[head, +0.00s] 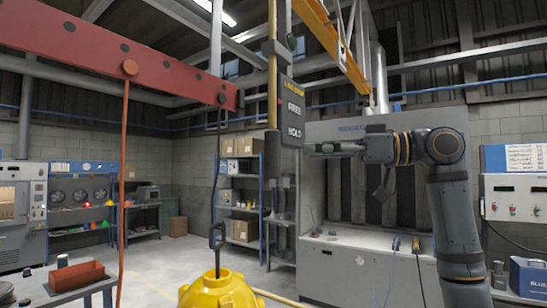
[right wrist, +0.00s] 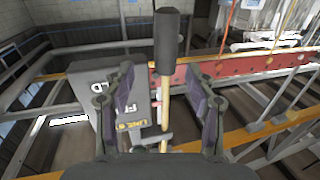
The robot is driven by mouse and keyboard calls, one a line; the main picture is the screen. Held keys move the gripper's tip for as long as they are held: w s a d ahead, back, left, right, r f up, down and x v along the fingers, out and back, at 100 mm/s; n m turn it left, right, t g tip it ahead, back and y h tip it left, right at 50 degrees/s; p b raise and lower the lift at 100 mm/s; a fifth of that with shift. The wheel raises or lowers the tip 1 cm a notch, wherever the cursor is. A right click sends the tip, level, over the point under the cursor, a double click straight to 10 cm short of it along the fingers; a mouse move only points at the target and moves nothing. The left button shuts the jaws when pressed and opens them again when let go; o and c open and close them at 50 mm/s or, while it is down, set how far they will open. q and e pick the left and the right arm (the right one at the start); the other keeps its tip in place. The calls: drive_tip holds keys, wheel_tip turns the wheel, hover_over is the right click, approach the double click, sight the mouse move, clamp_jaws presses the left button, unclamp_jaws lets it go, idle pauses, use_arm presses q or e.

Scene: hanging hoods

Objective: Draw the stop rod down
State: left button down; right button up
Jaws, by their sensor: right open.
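The stop rod (head: 272,80) is a thin brass-coloured rod hanging upright, with a dark grip (head: 272,155) at its lower end. Beside it hangs a dark plate (head: 291,115) lettered FREE above HOLD. My right gripper (head: 316,148) is to the right of the grip at about its height, pointing left, open and empty. In the right wrist view, which is upside down, the rod (right wrist: 165,105) and its grip (right wrist: 168,40) show in line with the gap between the open fingers (right wrist: 160,85). They look to be beyond the fingertips. My left gripper is out of view.
A red beam (head: 120,50) crosses the upper left, with an orange cord (head: 124,180) hanging from it. A yellow rounded body (head: 222,292) with a dark hook above stands below. A grey hood cabinet (head: 330,255) and shelves (head: 240,195) stand behind.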

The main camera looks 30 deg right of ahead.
sight(272, 150)
drive_tip(key=shift+n, duration=0.3)
drive_tip(key=p+x, duration=0.1)
drive_tip(key=x, duration=0.2)
drive_tip(key=p+x, duration=0.2)
drive_tip(key=x, duration=0.1)
drive_tip(key=a+p+x, duration=0.1)
drive_tip(key=x, duration=0.2)
drive_tip(key=shift+s+r, duration=0.35)
drive_tip(key=shift+w+a+f, duration=0.15)
drive_tip(key=shift+w+a, duration=0.05)
drive_tip(key=shift+w, duration=0.2)
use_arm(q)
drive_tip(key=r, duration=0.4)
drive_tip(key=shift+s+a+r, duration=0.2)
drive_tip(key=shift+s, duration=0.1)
use_arm(e)
drive_tip(key=shift+s, duration=0.1)
drive_tip(key=shift+c, duration=0.2)
clamp_jaws()
